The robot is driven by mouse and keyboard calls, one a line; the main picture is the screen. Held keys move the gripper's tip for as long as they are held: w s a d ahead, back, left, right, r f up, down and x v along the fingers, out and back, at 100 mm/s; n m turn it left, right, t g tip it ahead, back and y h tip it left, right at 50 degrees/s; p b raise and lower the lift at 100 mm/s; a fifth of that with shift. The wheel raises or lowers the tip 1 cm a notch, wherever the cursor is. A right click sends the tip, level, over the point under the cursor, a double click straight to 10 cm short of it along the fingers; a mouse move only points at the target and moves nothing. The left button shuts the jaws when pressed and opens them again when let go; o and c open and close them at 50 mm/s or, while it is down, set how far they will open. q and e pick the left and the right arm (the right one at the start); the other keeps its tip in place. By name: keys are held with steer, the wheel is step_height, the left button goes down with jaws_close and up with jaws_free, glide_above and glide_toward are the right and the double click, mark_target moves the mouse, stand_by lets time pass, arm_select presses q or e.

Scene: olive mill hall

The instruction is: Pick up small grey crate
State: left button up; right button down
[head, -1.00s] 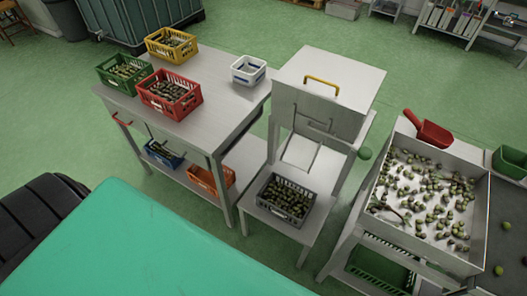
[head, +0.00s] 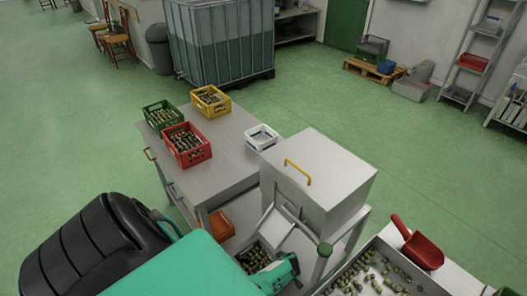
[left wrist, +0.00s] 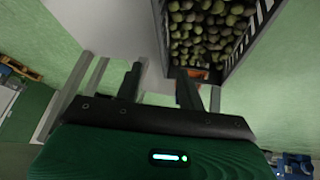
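The small dark grey crate (head: 243,262) is full of olives and sits on the low shelf under the chute of the steel machine. In the head view the teal arm partly covers it. My left gripper (head: 284,270) is beside the crate, at its near right in the head view. In the left wrist view the crate (left wrist: 262,42) is at the upper right, with its slatted wall and olives showing. The two black fingers of the left gripper (left wrist: 160,72) are apart with nothing between them. The right finger is close to the crate's edge; I cannot tell if it touches.
The steel machine (head: 320,180) with a yellow handle stands just behind the crate. A table (head: 218,182) at left bears green, red, yellow and white crates. An olive tray with a red scoop (head: 422,250) is at right. Green floor beyond is open.

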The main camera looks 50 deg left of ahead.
arm_select(q)
steer(key=b+x, duration=1.1)
steer(key=x, duration=0.2)
steer(key=shift+s+d+f+b, duration=0.1)
steer(key=shift+s+d+b, duration=0.1)
steer(key=shift+b, duration=0.1)
steer(key=shift+c, duration=0.9)
jaws_close()
